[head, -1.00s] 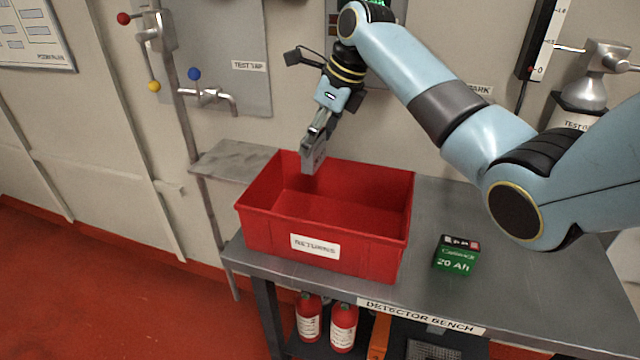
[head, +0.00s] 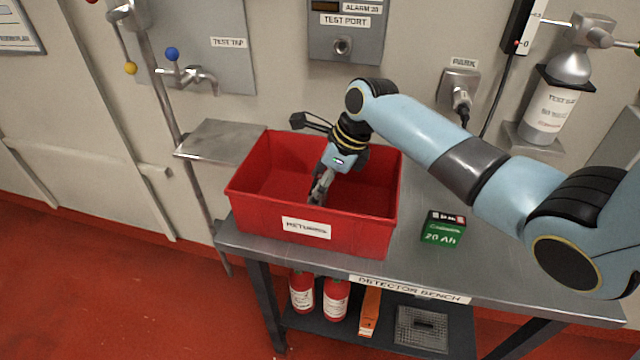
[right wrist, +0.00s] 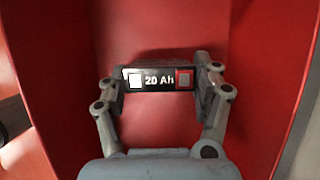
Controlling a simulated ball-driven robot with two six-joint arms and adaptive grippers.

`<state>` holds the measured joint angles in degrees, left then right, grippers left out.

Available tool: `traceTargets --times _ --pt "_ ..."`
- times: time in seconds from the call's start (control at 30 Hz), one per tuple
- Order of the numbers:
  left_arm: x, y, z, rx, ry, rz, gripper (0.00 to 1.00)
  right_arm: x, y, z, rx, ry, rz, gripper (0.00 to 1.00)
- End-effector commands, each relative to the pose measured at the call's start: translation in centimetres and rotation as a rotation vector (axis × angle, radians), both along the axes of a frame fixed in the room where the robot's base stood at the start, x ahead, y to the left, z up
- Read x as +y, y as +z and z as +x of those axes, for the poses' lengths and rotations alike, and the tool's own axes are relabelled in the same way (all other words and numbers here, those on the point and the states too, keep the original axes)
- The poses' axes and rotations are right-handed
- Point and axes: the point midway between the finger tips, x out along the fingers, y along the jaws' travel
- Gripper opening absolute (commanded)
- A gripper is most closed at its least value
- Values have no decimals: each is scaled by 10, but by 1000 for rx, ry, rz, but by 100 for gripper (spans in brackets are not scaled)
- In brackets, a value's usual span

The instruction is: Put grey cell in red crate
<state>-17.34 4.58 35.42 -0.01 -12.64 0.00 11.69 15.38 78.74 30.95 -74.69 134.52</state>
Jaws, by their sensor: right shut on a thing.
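The red crate (head: 262,213) with a "RETURNS" label stands on the bench. My right gripper (head: 318,192) is inside it, pointing down, its fingertips partly hidden by the front wall. In the right wrist view, my right gripper (right wrist: 160,85) is shut on the grey cell (right wrist: 160,78), whose dark end reads "20 Ah" with a white and a red-edged square. The red crate (right wrist: 60,80) surrounds it there. In the head view the cell is hard to tell from the fingers. I cannot tell whether it touches the crate floor. My left gripper is not in view.
A green "20 Ah" cell (head: 443,229) stands on the detector bench (head: 480,255), right of the crate. A metal shelf (head: 222,140) and a tap (head: 190,75) are behind left. Red bottles (head: 335,298) stand under the bench.

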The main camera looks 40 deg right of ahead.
Motion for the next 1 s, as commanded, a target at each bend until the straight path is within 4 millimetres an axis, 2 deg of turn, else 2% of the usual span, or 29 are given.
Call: traceTargets --times 0.33,0.37,0.53,0.83,1.0 --pt "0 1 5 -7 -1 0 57 0 -2 1 -1 0 0 23" --pt "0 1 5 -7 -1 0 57 0 -2 0 0 0 0 70" --pt "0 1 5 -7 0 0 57 0 -2 0 0 0 0 91" --pt "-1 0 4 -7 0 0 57 0 0 1 -2 0 -1 91" --pt "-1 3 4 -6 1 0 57 -7 21 -5 -5 0 -3 91"
